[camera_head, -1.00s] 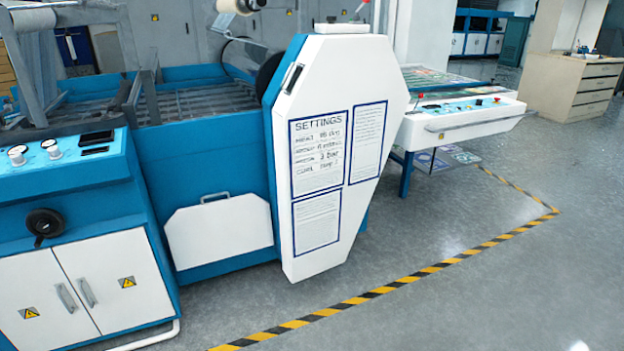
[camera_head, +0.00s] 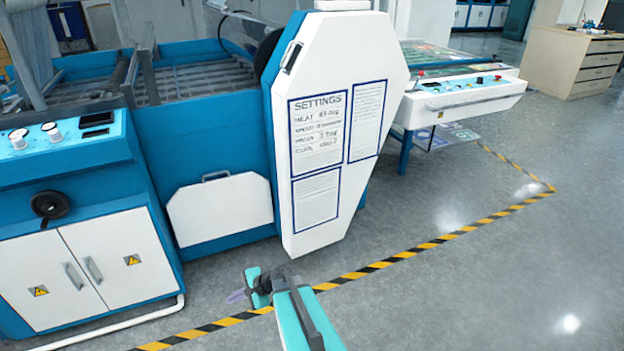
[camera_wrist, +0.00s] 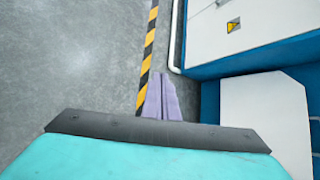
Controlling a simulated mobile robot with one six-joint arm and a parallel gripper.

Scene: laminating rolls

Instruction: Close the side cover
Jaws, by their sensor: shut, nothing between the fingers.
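The side cover (camera_head: 335,150) is a tall white panel with cut corners and a blue edge. It bears several printed settings sheets and stands at the machine's right end in the head view. A dark handle (camera_head: 292,57) sits near its upper left edge. I cannot tell how far the cover stands from the machine frame. My gripper (camera_head: 237,297) is in front of and below the cover, apart from it. In the wrist view its purple fingers (camera_wrist: 161,97) are together and empty above the floor. The wrist view does not show the settings sheets.
The blue machine has a control panel with a black hand wheel (camera_head: 49,204) and white cabinet doors (camera_head: 85,268) at left. A low white panel (camera_head: 220,206) is between them and the cover. A feed table (camera_head: 465,100) stands behind right. Floor beyond the striped tape (camera_head: 440,240) is clear.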

